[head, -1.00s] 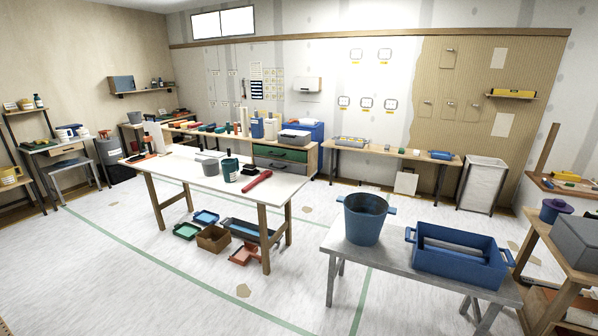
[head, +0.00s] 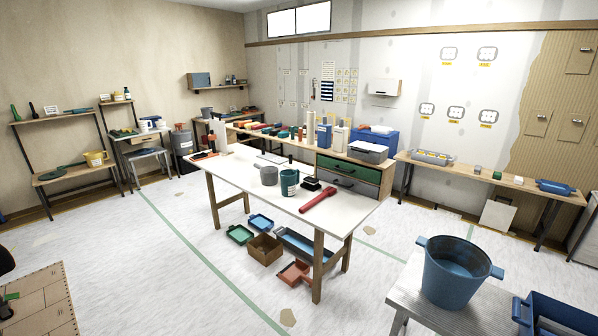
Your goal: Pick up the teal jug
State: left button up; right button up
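A teal jug (head: 289,182) with a pale label stands upright on the white-topped table (head: 237,185) near the middle of the head view. It stands right beside a grey container (head: 269,175), with a small black item (head: 311,184) on its other side. A red roller-shaped object (head: 318,200) lies to its right on the same table. The jug's handle is hard to make out at this distance.
Trays and a cardboard box (head: 265,249) lie under the table. A grey bench with a blue bucket (head: 455,272) stands at the right front. A wooden surface (head: 40,300) is at the lower left.

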aim_at(289, 178)
jog(key=i+j, duration=0.15)
jog(key=i, duration=0.3)
jog(key=i+j, duration=0.15)
jog(key=i, duration=0.35)
jog(key=i+j+z, duration=0.1)
jog(key=i+j, duration=0.2)
jog(key=i, duration=0.1)
